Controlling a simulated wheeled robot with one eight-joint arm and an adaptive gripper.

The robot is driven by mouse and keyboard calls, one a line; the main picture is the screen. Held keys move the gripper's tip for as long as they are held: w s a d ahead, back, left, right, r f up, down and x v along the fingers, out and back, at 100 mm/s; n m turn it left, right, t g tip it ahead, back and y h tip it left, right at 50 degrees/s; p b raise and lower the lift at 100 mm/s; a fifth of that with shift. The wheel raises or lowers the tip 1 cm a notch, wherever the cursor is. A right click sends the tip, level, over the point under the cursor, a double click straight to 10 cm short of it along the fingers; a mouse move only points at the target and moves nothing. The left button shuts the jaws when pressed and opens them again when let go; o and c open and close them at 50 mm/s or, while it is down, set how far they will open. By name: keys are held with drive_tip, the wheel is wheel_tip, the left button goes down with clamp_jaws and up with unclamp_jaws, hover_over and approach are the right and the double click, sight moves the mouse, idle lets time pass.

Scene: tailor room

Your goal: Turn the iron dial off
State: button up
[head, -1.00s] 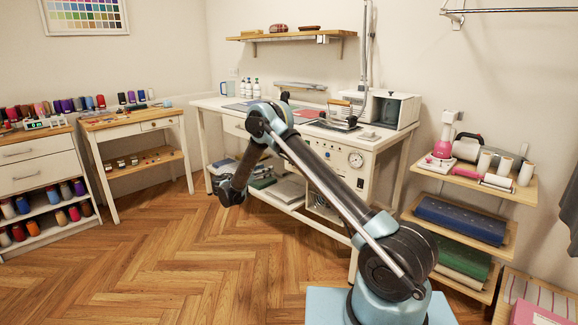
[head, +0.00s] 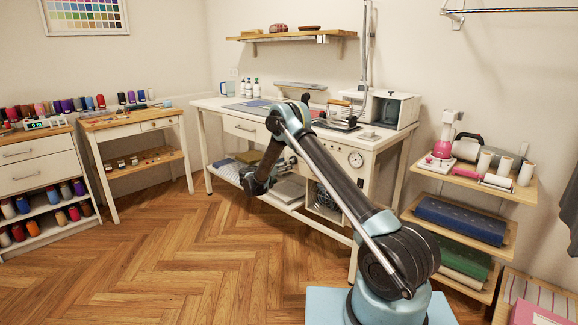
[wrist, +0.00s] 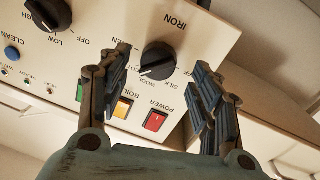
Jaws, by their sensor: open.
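The iron dial (wrist: 157,62) is a round black knob on a cream control panel, under the upside-down word IRON in the wrist view. Setting words, including SILK and WOOL, ring it. Its exact setting is hard to read. My gripper (wrist: 162,58) is open, with one finger on each side of the dial in the picture. I see no clear contact, and the depth gap is hard to judge.
A second black dial (wrist: 48,14) marked HIGH, LOW and OFF is at the upper left. A red power switch (wrist: 154,121), an amber switch (wrist: 122,107) and a blue button (wrist: 12,53) are nearby. An iron (head: 340,113) stands on the table. The floor (head: 150,260) is clear.

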drive_tip(key=shift+x, duration=1.55)
drive_tip(key=c, duration=1.1)
